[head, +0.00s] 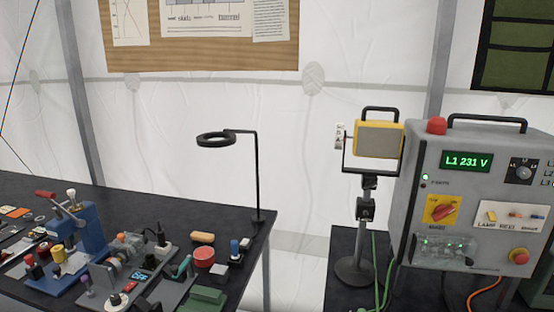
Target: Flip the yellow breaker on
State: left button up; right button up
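A grey power box (411,196) stands at the right on a dark table. Its front carries a white breaker panel (512,225) with a row of small coloured levers over printed labels. The yellow breaker (491,216) is the leftmost lever, above the label that reads LAMP. It is too small to tell surely whether it is up or down. A work lamp (379,140) with a yellow housing stands left of the box, and its face looks grey and unlit. Neither of my grippers is in view.
The box also has a red rotary switch (443,211), a red-and-yellow button (519,256) and a green display (467,161). Green cables (377,265) hang beside the lamp stand. A cluttered dark bench (130,205) with a ring lamp (216,139) is at left.

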aim_at(492, 216)
jog(key=z, duration=1.3)
